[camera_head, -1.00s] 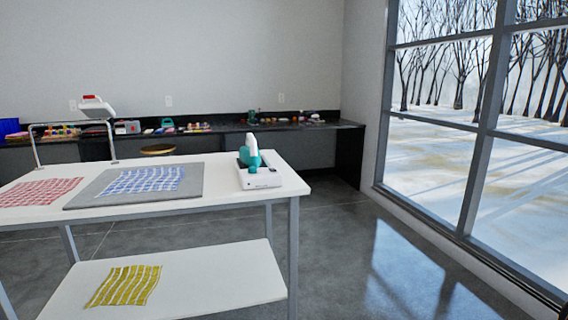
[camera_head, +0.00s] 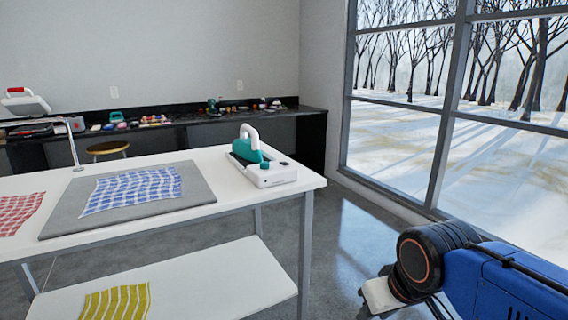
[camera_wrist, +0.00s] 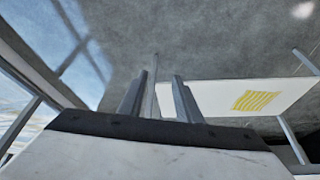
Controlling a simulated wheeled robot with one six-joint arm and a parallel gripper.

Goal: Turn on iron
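The iron (camera_head: 248,147), teal with a white handle, sits on a white base (camera_head: 268,173) at the right end of the white table (camera_head: 228,192). A small dark spot shows on the base's top; whether it is a switch is too small to tell. My gripper shows in the wrist view (camera_wrist: 160,92) with its two grey fingers apart and nothing held between them. In the head view my arm is at the lower right, lower than the tabletop and well apart from the iron; the fingertips are not clear there. The iron is not in the wrist view.
A grey pad (camera_head: 58,219) with a blue checked cloth (camera_head: 130,190) lies left of the iron. A red cloth (camera_head: 18,212) is at the far left. The lower shelf (camera_head: 215,283) holds a yellow cloth (camera_head: 115,302). Open floor (camera_head: 335,235) lies right of the table.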

